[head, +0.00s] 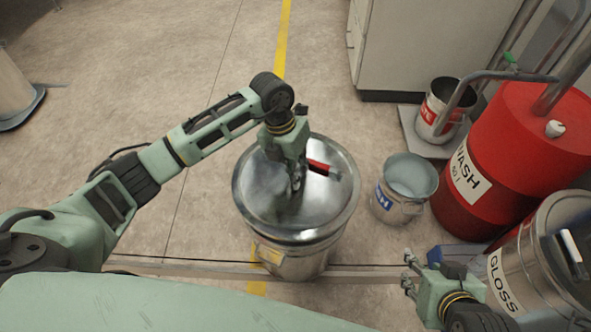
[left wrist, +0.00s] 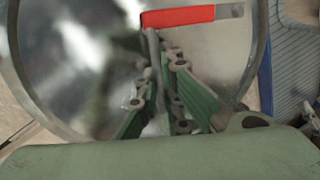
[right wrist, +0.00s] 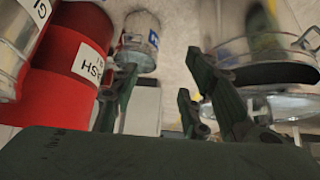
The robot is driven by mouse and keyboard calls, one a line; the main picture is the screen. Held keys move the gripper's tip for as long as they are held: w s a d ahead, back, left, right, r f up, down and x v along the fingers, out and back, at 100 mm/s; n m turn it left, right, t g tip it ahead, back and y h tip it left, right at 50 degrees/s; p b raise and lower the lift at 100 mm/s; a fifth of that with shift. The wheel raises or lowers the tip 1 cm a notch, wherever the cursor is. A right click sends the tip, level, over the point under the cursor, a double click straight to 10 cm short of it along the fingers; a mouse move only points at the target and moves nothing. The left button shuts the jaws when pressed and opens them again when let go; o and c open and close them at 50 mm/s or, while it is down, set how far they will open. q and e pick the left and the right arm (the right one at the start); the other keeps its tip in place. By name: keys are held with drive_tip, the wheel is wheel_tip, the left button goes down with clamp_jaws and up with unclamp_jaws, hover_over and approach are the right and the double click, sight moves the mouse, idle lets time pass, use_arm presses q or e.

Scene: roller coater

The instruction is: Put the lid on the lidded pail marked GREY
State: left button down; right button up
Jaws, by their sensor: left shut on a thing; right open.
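A round steel lid (head: 262,205) with a red-gripped handle (head: 322,168) is over a steel pail (head: 295,265) in the middle of the head view. My left gripper (head: 297,183) is shut on the lid's handle; the red grip also shows in the left wrist view (left wrist: 180,16). In the right wrist view, which is upside down, a dark gap separates the lid (right wrist: 285,104) from the pail (right wrist: 265,48), so the lid is held just above the rim. The pail's label is not readable. My right gripper (head: 407,273) is open and empty at the lower right.
A small pail with a blue label (head: 402,190) stands right of the steel pail. A red WASH drum (head: 520,140), a red-labelled pail (head: 440,112) and a GLOSS pail (head: 515,285) crowd the right. A cabinet (head: 430,45) stands behind. The floor at left is mostly clear.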

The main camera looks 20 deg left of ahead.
use_arm(q)
drive_tip(key=shift+f, duration=0.15)
drive_tip(key=shift+f+b, duration=0.6)
drive_tip(key=shift+f, duration=0.1)
drive_tip(key=shift+b+x, duration=0.55)
drive_tip(key=shift+x, duration=0.3)
drive_tip(key=shift+a+f+b, duration=0.2)
drive_tip(key=shift+f+b, duration=0.1)
drive_tip(key=shift+f, duration=0.55)
use_arm(e)
drive_tip(key=w+a+r+t+y, duration=0.2)
drive_tip(key=w+a+r+t, duration=0.2)
drive_tip(key=w+r+t, duration=0.4)
drive_tip(key=shift+w+a+r+t+y, duration=0.25)
drive_tip(key=shift+w+r, duration=0.75)
drive_tip(key=shift+r, duration=1.45)
drive_tip(key=shift+d+f, duration=0.1)
drive_tip(key=shift+f, duration=0.15)
drive_tip(key=shift+s+d+f, duration=0.1)
drive_tip(key=shift+s+f, duration=0.1)
drive_tip(key=shift+f, duration=0.35)
